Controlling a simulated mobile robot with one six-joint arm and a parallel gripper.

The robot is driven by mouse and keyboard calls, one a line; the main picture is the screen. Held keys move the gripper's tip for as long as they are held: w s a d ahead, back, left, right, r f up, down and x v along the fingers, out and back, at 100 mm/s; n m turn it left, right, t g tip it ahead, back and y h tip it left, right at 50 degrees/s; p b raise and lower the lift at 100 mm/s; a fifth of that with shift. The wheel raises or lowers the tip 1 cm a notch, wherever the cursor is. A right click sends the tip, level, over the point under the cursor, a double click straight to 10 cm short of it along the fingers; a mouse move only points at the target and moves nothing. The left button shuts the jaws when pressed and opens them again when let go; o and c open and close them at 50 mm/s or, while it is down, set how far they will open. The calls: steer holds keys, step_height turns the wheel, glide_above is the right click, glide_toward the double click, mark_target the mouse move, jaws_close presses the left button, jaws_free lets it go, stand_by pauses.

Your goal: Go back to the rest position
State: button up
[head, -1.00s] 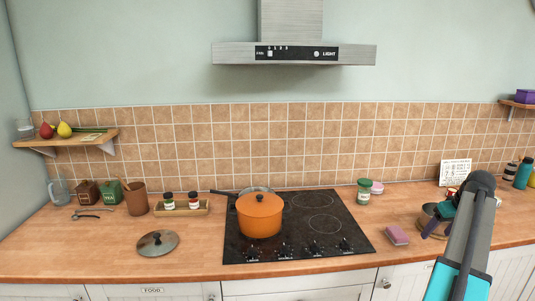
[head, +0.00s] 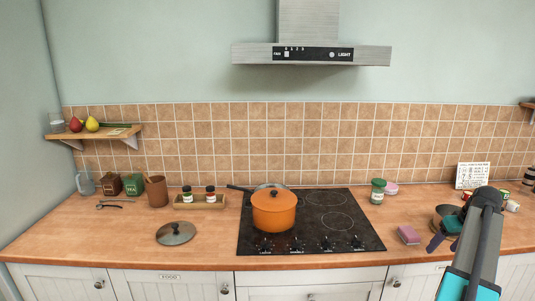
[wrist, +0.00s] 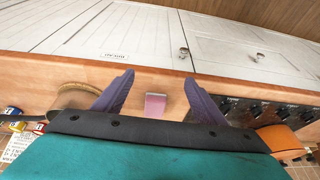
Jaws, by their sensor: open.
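My gripper (head: 434,246) is over the right part of the wooden counter in the head view, to the right of the pink sponge (head: 409,235). Its purple fingers are spread apart and empty in the wrist view (wrist: 158,77). The pink sponge also shows in the wrist view (wrist: 155,106), between the fingers and beyond them, lying on the counter. My grey and teal arm covers part of the counter's right side. A round pot or bowl (head: 441,211) stands partly hidden behind my gripper.
An orange pot (head: 273,212) stands on the black hob (head: 325,235). A lid (head: 176,233) lies left on the counter. A green-lidded jar (head: 377,191) stands behind the sponge. The range hood (head: 310,54) hangs above. The counter's front left is mostly clear.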

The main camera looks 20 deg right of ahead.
steer(key=w+a+f+g+y, duration=0.1)
steer(key=w+a+f, duration=0.4)
steer(key=a+f, duration=0.4)
steer(key=w+a+f+g+y, duration=0.1)
steer(key=w+a+f, duration=0.3)
steer(key=a+f, duration=0.55)
steer(key=a+f+n+g+y, duration=0.1)
steer(key=a+f+g, duration=0.1)
steer(key=a+f, duration=1.4)
steer(key=s+a+f+g, duration=0.1)
steer(key=s+a+f, duration=0.15)
steer(key=a, duration=0.35)
steer(key=s+a+f+g, duration=0.1)
steer(key=s+a+f, duration=0.15)
steer(key=a, duration=0.45)
steer(key=s+a+f+n+g, duration=0.1)
steer(key=s+a+f, duration=0.2)
steer(key=s+a, duration=0.2)
steer(key=s+a+f+g+h, duration=0.1)
steer(key=s+a+f, duration=0.3)
steer(key=s, duration=0.5)
steer(key=s+a+f+n+g+h, duration=0.1)
steer(key=s+a+f, duration=0.3)
steer(key=s+a, duration=0.2)
steer(key=shift+s+a+f+n+g, duration=0.15)
steer(key=shift+s+a+n+g, duration=0.2)
steer(key=shift+a, duration=0.85)
